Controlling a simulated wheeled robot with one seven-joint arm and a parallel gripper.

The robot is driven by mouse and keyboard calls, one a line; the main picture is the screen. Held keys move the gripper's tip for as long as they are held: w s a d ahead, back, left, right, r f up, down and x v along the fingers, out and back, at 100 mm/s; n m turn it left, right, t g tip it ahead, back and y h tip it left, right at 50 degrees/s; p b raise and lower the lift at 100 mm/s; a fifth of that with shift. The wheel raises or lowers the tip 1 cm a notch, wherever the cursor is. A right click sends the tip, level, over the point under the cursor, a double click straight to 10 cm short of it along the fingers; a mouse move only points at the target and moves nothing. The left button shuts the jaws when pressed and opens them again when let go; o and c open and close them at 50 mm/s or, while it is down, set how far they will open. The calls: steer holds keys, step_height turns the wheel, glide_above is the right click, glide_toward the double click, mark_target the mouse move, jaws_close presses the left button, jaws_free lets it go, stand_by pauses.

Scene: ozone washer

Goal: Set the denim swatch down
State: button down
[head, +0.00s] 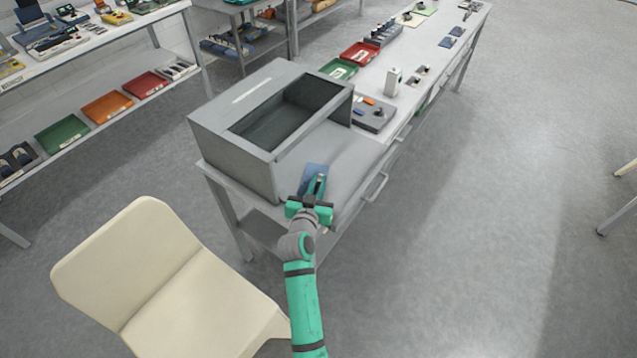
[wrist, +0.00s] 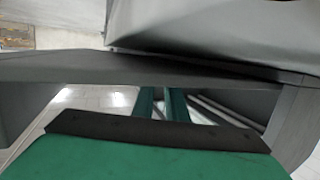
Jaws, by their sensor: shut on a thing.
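The denim swatch (head: 314,172) is a small blue piece at the near end of the long bench (head: 352,160), in the head view. My gripper (head: 316,186) is shut on its near edge. The swatch extends away from the fingers, over the bench top just right of the grey washer box (head: 228,140). I cannot tell whether it touches the surface. In the wrist view, the green gripper body (wrist: 150,158) fills the bottom, and I cannot make out the swatch there.
The washer box has a dark opening (head: 285,115) on top. A dark tray with small parts (head: 374,117), a white bottle (head: 392,82) and red and green trays (head: 360,53) stand farther along the bench. A cream chair (head: 165,275) is near left. Shelves line the left.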

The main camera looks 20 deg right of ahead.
steer(key=c, duration=1.8)
jaws_free()
steer(key=shift+o, duration=0.2)
steer(key=v, duration=1.1)
steer(key=shift+s+a+r, duration=0.15)
steer(key=shift+s, duration=0.2)
steer(key=s+a+f+n+t+y, duration=0.1)
steer(key=s+a+f+n+y, duration=0.25)
steer(key=s, duration=0.55)
steer(key=s+a+f+n+y, duration=0.1)
steer(key=s+a+f+y, duration=0.1)
steer(key=s+a+f, duration=0.6)
steer(key=s+r, duration=0.3)
steer(key=s, duration=0.4)
steer(key=s+a+r+n+y, duration=0.1)
steer(key=s+r, duration=0.3)
steer(key=s, duration=0.3)
steer(key=s+r+y, duration=0.1)
steer(key=s+r, duration=0.3)
steer(key=s, duration=0.3)
steer(key=shift+a+t, duration=0.15)
steer(key=shift+t, duration=0.25)
steer(key=shift+s+n, duration=0.1)
steer(key=shift+n, duration=0.15)
